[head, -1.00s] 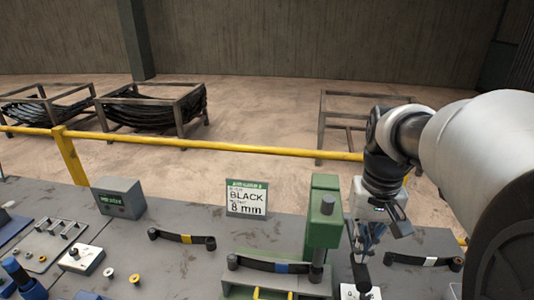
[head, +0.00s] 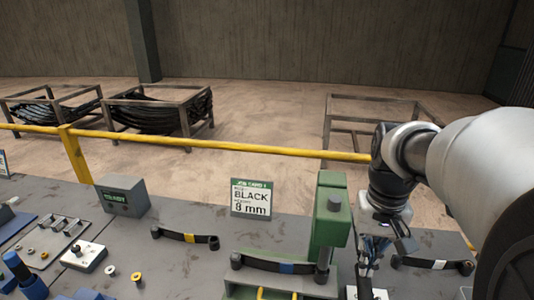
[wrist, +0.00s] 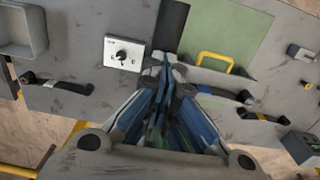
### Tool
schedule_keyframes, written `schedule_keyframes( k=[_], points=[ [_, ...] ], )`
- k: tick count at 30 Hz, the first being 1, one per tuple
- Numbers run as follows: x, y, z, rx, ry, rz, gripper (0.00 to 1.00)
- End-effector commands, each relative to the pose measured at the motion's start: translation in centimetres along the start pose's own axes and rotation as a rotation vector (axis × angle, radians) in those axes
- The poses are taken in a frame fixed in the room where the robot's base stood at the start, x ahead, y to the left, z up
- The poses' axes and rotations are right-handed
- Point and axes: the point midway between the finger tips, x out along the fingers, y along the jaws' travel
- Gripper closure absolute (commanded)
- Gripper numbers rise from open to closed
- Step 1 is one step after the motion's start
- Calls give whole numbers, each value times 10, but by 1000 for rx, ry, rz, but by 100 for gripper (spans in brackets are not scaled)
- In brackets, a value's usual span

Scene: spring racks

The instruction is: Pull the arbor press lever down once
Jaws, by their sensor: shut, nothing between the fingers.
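The green arbor press (head: 330,225) stands on the bench right of centre in the head view. A leaf spring with a blue band (head: 287,267) lies at its base; it also shows in the wrist view (wrist: 218,92). My gripper (head: 366,268) points down just right of the press column. In the wrist view its fingertips (wrist: 170,62) are together, with nothing between them. A dark bar (wrist: 171,22) lies just beyond the fingertips; I cannot tell whether it is the press lever. The lever is not clearly visible in the head view, and contact with it cannot be told.
A white switch box (wrist: 124,53) sits beside the fingertips. A yellow handle (wrist: 215,60) stands at the green base. Other banded springs (head: 186,237) (head: 432,263) lie either side. A job card (head: 251,198) stands behind, and a yellow rail (head: 220,146) runs along the back.

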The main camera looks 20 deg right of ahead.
Motion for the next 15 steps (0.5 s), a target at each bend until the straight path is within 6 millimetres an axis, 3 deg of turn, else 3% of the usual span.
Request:
schedule_keyframes(
  k=[15],
  points=[
    [10,0,-1,0,-3,0,100]
  ],
)
